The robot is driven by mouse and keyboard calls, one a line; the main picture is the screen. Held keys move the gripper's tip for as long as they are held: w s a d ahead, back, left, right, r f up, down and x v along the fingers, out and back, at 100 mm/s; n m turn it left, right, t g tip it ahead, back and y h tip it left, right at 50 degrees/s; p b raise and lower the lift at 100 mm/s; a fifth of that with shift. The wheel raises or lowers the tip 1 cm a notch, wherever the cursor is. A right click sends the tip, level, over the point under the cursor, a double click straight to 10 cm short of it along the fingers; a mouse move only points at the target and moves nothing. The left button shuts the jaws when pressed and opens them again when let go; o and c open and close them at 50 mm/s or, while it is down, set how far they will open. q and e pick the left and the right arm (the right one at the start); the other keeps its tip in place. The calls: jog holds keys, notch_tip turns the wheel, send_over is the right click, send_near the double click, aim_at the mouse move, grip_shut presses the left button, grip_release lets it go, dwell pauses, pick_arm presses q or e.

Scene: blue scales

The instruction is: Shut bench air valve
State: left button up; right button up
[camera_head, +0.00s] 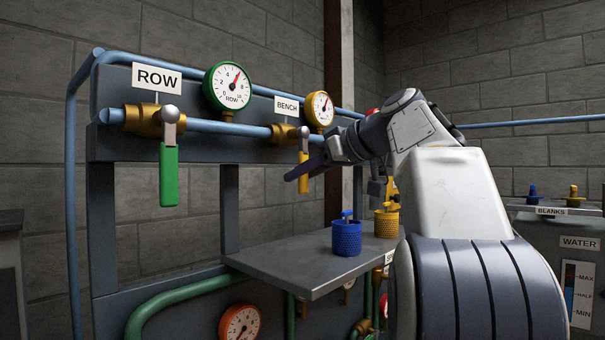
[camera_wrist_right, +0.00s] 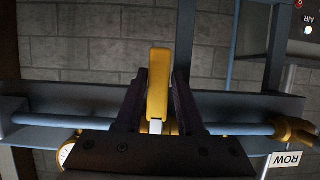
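The bench air valve (camera_head: 283,133) is a brass body on the blue pipe, under the BENCH sign. Its yellow handle (camera_head: 303,185) hangs straight down, across the line of the pipe. My right gripper (camera_head: 297,174) reaches in from the right, and its dark fingers cross in front of the handle. In the right wrist view the yellow handle (camera_wrist_right: 158,85) stands between the two fingers (camera_wrist_right: 158,100), close to both. Whether the fingers press on it cannot be made out. My left gripper is not in view.
The ROW valve (camera_head: 155,121) with a green handle (camera_head: 168,175) hangs to the left. The bench gauge (camera_head: 319,110) sits just above the bench valve. Below, a grey shelf (camera_head: 290,270) carries a blue cup (camera_head: 346,238) and a yellow cup (camera_head: 387,224).

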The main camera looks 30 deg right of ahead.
jog(key=shift+o, duration=0.9)
jog(key=v, duration=1)
jog(key=shift+s+b, duration=0.2)
jog(key=shift+b, duration=0.2)
jog(key=shift+d, duration=0.1)
